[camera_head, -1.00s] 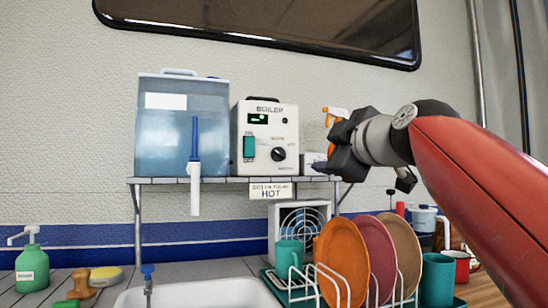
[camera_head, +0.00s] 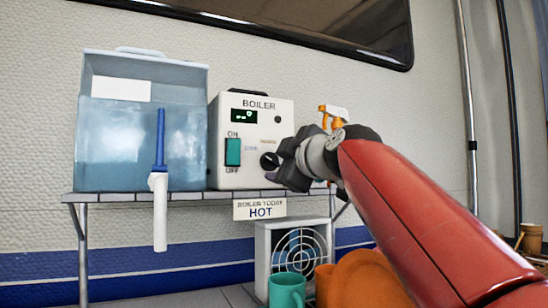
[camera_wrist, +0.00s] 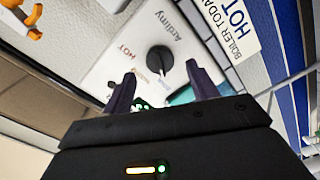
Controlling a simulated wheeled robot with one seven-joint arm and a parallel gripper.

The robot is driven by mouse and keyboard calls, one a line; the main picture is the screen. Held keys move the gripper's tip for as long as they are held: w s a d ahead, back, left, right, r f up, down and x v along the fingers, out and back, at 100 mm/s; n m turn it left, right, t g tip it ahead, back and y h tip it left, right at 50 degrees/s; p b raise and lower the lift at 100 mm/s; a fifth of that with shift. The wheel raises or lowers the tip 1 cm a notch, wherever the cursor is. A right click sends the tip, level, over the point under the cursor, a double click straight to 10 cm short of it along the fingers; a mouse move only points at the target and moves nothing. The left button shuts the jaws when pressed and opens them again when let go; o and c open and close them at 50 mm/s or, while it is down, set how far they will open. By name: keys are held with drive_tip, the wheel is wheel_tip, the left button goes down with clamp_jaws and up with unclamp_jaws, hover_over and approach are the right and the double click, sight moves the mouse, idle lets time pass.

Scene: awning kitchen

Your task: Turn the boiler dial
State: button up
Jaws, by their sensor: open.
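The white boiler (camera_head: 252,112) stands on the wall shelf. Its black round dial (camera_head: 269,161) is low on the right of the front panel, partly behind my gripper. In the wrist view the dial (camera_wrist: 159,59) lies just ahead of and between my two dark fingertips (camera_wrist: 163,76), with printed words around it, one reading HOT. My gripper (camera_head: 277,177) is open, empty and in front of the boiler's lower right. I cannot tell whether a finger touches the dial. A sign (camera_head: 260,209) below reads BOILER TODAY HOT.
A teal ON/OFF switch (camera_head: 233,151) is left of the dial. A blue water tank (camera_head: 110,135) with a tap (camera_head: 160,185) stands left of the boiler. An orange and white spray bottle (camera_head: 333,113) is behind my arm. A fan (camera_head: 299,244), teal mug (camera_head: 287,291) and orange plate (camera_head: 370,280) are below.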

sight(274, 161)
drive_tip(key=shift+p+x, duration=0.35)
drive_tip(key=shift+x, duration=1.25)
drive_tip(key=shift+c, duration=0.5)
drive_tip(key=c, duration=0.9)
